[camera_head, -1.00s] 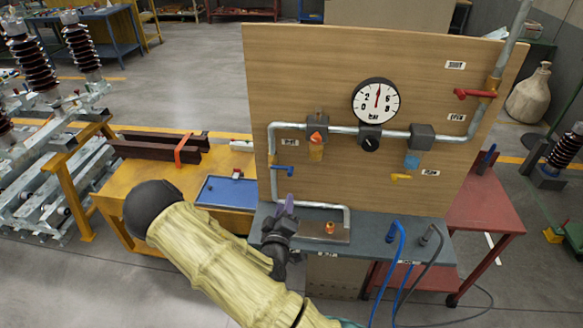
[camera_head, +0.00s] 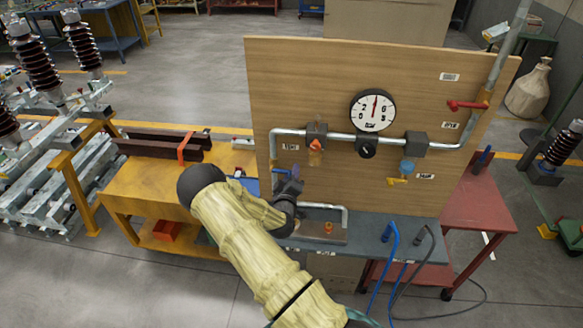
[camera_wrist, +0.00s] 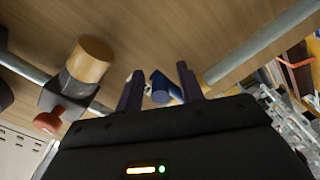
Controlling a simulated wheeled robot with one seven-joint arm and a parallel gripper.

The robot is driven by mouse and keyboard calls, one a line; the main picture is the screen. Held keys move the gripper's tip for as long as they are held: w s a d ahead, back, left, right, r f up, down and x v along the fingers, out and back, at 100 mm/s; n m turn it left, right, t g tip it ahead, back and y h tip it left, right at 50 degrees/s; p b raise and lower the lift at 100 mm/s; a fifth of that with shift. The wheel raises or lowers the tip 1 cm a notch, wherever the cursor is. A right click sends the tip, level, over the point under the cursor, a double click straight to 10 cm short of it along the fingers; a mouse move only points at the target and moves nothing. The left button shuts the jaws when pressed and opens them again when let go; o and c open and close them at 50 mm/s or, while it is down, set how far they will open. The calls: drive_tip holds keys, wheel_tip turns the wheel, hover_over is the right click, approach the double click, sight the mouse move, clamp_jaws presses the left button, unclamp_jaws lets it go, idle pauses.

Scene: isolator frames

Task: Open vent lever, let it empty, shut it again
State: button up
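The blue lever (camera_wrist: 160,88) on the down-pipe at the left of the wooden panel shows in the wrist view between my fingers. In the head view my gripper mostly hides it. My gripper (camera_wrist: 157,78) is open, with one dark purple finger on each side of the lever; I cannot tell whether they touch it. In the head view my gripper (camera_head: 290,180) is low at the panel's left side. The round gauge (camera_head: 373,110) has its needle pointing nearly straight up, around 4 bar. I cannot read the lever labels, so I cannot tell which is the vent.
A red lever (camera_head: 467,105) sits on the pipe at upper right, and a yellow lever (camera_head: 397,181) hangs below the blue bowl (camera_head: 407,167). An orange-knobbed unit (camera_head: 316,142) is just above my gripper. Blue and grey hoses (camera_head: 391,250) rise at the bench front.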

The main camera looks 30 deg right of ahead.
drive_tip(key=shift+x, duration=0.9)
drive_tip(key=shift+c, duration=0.5)
clamp_jaws()
drive_tip(key=shift+w+a, duration=0.15)
drive_tip(key=shift+w, duration=0.05)
